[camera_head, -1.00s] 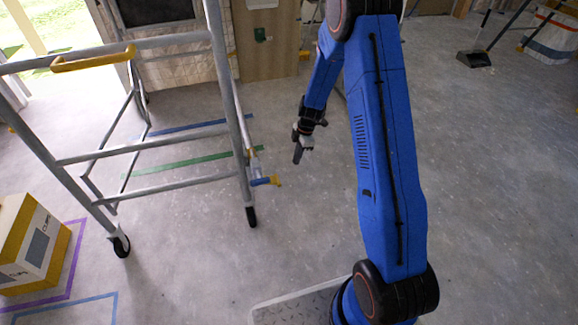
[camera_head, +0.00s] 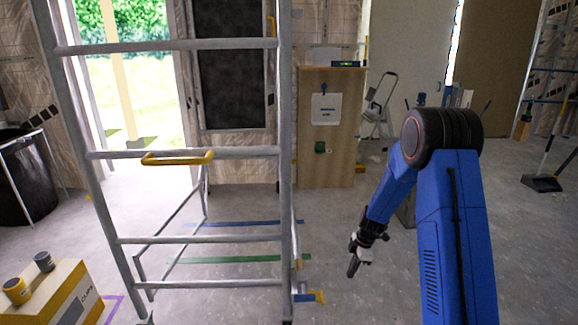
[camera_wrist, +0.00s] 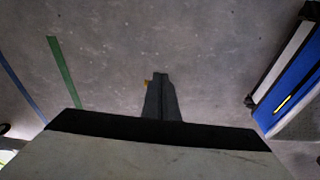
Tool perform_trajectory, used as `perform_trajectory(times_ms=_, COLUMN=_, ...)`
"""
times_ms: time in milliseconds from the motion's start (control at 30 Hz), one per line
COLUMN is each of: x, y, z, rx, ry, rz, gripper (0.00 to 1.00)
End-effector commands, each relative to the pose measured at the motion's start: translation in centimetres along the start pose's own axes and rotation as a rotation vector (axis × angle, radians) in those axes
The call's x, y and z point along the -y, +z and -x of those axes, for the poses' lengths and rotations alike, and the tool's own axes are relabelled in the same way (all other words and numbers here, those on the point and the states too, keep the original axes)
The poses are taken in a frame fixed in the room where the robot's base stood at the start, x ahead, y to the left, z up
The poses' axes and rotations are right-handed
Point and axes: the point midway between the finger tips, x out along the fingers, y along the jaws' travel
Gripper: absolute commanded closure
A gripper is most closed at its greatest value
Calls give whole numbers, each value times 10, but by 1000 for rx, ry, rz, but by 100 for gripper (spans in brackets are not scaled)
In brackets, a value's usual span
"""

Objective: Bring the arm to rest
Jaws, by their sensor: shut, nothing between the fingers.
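My blue arm (camera_head: 455,230) stands at the right of the head view, bent at a black joint at its top. Its forearm slopes down to the left. My gripper (camera_head: 353,268) hangs at its end, pointing down above the bare floor. In the wrist view the two dark fingers (camera_wrist: 161,98) lie together, with nothing between them. The gripper is shut and appears clear of the metal frame to its left.
A grey metal lift frame (camera_head: 185,152) with a yellow handle (camera_head: 177,159) stands at the left. A yellow box (camera_head: 68,295) sits at the lower left. A wooden cabinet (camera_head: 335,160) and a stepladder (camera_head: 380,105) are behind. A dustpan (camera_head: 541,183) lies at the right. Open floor surrounds my gripper.

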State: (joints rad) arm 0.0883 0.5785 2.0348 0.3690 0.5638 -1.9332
Motion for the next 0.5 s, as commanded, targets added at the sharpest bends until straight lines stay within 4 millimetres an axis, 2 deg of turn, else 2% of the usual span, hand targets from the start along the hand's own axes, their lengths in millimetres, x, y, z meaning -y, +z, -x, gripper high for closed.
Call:
perform_trajectory(times_ms=33, x=3, y=-4, z=16, rx=1, ry=12, rz=-21, gripper=100)
perform_trajectory(times_ms=200, x=21, y=-19, z=69, rx=6, ry=43, rz=-128, gripper=100)
perform_trajectory(times_ms=500, x=66, y=-40, z=154, rx=9, ry=100, rz=-328, gripper=100)
